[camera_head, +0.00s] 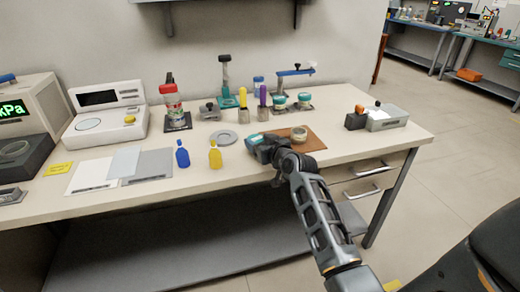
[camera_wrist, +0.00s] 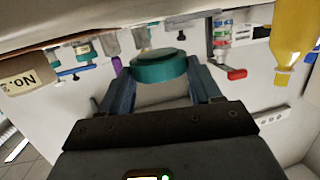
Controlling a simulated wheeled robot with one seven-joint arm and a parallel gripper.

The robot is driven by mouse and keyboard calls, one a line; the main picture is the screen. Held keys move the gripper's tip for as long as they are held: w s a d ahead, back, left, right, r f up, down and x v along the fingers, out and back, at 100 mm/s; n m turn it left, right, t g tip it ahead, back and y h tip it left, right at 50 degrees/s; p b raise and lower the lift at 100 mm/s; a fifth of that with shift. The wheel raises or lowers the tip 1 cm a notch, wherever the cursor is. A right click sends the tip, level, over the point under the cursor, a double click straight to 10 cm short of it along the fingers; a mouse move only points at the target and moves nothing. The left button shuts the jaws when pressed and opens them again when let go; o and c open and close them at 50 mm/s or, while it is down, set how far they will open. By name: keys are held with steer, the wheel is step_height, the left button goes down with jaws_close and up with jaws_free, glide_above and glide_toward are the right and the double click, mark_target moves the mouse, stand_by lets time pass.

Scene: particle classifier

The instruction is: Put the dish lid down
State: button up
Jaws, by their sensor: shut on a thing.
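My gripper (camera_head: 264,147) reaches in over the front part of the bench. In the wrist view my gripper (camera_wrist: 162,78) is shut on a round teal dish lid (camera_wrist: 160,68), with one finger on each side of it. The lid (camera_head: 255,138) also shows as a small teal patch at the gripper's tip in the head view. A small open round dish (camera_head: 299,133) stands on a brown mat (camera_head: 315,143) just right of my gripper. Whether the lid touches the bench cannot be told.
A flat grey ring (camera_head: 223,138) lies left of my gripper. A yellow bottle (camera_head: 215,155) and a blue bottle (camera_head: 182,155) stand further left. Two teal-topped jars (camera_head: 304,99) and a purple-handled tool (camera_head: 263,97) stand behind. The bench right of the mat is mostly clear.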

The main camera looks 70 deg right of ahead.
steer(key=shift+f, duration=1.55)
steer(key=shift+f, duration=0.15)
steer(key=o, duration=1)
steer(key=shift+o, duration=0.2)
steer(key=shift+r, duration=0.3)
steer(key=v, duration=1.2)
steer(key=shift+b, duration=0.45)
